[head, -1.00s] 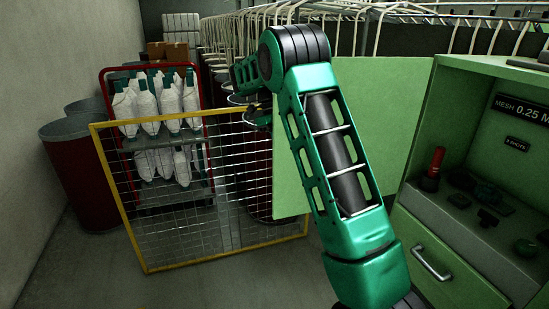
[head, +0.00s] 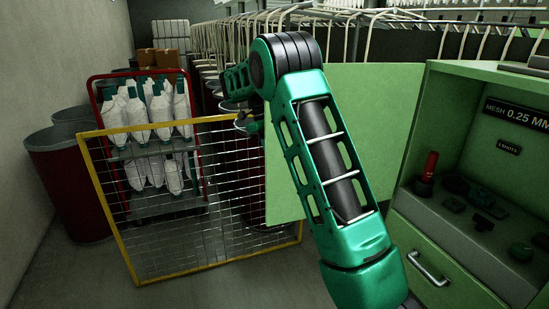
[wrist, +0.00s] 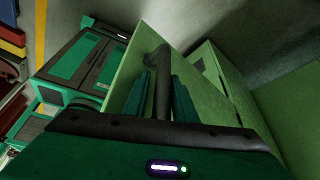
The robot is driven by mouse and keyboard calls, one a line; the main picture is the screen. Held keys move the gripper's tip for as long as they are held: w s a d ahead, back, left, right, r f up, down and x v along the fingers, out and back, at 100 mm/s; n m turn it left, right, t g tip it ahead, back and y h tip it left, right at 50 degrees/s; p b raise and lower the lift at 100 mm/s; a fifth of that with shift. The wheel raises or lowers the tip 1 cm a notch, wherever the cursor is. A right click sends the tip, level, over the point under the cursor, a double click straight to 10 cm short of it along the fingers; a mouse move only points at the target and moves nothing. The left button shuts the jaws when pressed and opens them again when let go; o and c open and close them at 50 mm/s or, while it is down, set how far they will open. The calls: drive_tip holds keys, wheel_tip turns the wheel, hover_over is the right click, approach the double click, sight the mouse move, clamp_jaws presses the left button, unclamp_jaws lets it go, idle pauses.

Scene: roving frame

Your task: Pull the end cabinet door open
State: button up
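The cabinet door (head: 385,115) is a plain light green panel. It stands swung out from the left front edge of the green cabinet (head: 443,105), and the cabinet's inside is in plain view. In the head view my arm crosses in front of the door and my gripper is mostly hidden at the door's far left edge. In the wrist view my gripper (wrist: 166,95) has its two green fingers on either side of the dark bar handle (wrist: 160,65), close against it. The green door face (wrist: 128,80) lies beside the handle there.
A yellow-framed mesh panel (head: 135,265) stands left of the door, close to my arm. A drawer handle (head: 428,270) juts out at lower right. Floor at lower left is clear.

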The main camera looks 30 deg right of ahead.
drive_tip(key=shift+w+r, duration=0.1)
drive_tip(key=v, duration=1)
drive_tip(key=shift+r, duration=0.25)
drive_tip(key=shift+w+a, duration=0.1)
drive_tip(key=shift+w, duration=0.05)
